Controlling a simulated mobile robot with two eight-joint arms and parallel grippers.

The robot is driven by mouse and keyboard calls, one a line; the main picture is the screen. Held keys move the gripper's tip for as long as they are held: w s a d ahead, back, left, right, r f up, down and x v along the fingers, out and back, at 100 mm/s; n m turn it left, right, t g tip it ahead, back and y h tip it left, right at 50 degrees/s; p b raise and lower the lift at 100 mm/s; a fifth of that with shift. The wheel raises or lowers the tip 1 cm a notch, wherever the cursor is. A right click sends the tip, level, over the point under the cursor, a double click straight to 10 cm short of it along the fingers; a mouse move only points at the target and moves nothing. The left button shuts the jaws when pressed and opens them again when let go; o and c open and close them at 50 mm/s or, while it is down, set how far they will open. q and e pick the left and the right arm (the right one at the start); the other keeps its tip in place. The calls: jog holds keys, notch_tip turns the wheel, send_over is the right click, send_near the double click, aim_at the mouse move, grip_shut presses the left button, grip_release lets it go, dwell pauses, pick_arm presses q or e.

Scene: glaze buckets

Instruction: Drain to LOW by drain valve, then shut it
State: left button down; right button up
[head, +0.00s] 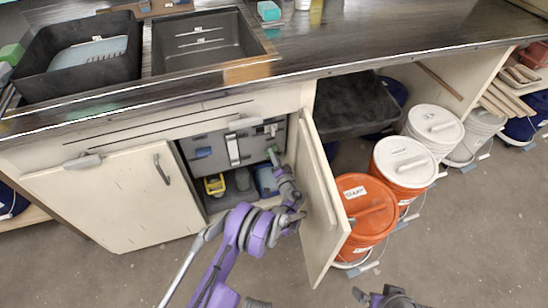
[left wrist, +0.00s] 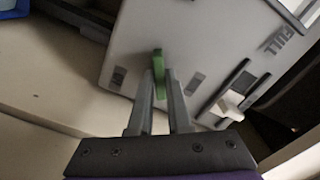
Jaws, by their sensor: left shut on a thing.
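A grey tank (head: 205,150) stands inside the open cabinet under the counter, with a pale upright strip (head: 233,149) on its front. In the left wrist view the tank's face (left wrist: 185,35) bears the word FULL. A small green valve handle (left wrist: 158,68) sits on that face. My left gripper (head: 274,153) reaches into the cabinet; in the left wrist view its fingers (left wrist: 159,88) are closed around the green handle. A white fitting (left wrist: 230,104) sits to the right of it. The liquid level cannot be read. My right gripper (head: 388,298) shows partly at the bottom edge.
The open cabinet door (head: 319,205) stands just right of my left arm. Orange buckets (head: 366,215) and white-lidded buckets (head: 434,128) stand right of it. A yellow item (head: 215,185) and a blue container (head: 266,181) sit low in the cabinet. The floor in front is clear.

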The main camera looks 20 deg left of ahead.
pick_arm(q)
jog(key=shift+m+b, duration=1.5)
jog(key=shift+m, duration=1.6)
jog(key=c, duration=0.9)
grip_release()
jog(key=shift+o, duration=0.2)
jog(key=p+v, duration=0.1)
jog(key=v, duration=1)
jog(key=shift+p, duration=0.4)
jog(key=shift+w, duration=0.1)
